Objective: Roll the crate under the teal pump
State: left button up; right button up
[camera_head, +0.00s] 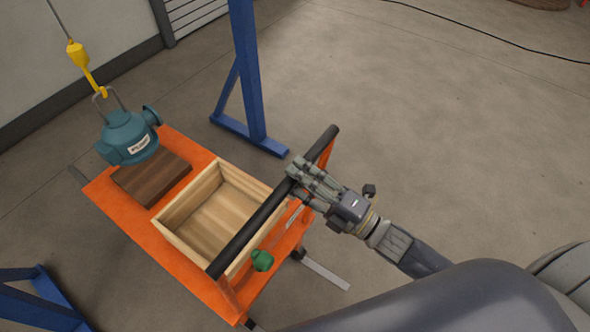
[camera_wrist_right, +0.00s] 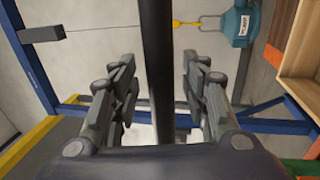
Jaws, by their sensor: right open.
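The open wooden crate (camera_head: 187,236) sits empty on an orange cart (camera_head: 133,232). The teal pump (camera_head: 128,137) hangs from a yellow hook (camera_head: 88,72) over the cart's far left end, beside a dark wooden block (camera_head: 153,178). I cannot tell whether the pump touches the block. The pump (camera_wrist_right: 241,22) and part of the crate (camera_wrist_right: 301,55) also show in the right wrist view. My right gripper (camera_head: 299,172) is open at the cart's black push bar (camera_head: 255,222). In the wrist view the bar (camera_wrist_right: 158,70) runs between its spread fingers. My left gripper is out of view.
A blue gantry post (camera_head: 248,75) with a foot stands behind the cart, and another blue foot (camera_head: 38,295) is at the lower left. A green knob (camera_head: 262,260) is at the cart's near end.

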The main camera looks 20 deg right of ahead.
jog(key=shift+w+a+r, duration=0.1)
jog(key=shift+w+a, duration=0.2)
jog(key=shift+w, duration=0.35)
jog(key=shift+c, duration=0.8)
grip_shut()
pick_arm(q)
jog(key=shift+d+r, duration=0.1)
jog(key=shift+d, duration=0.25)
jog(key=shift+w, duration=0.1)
pick_arm(e)
jog(key=shift+a, duration=0.1)
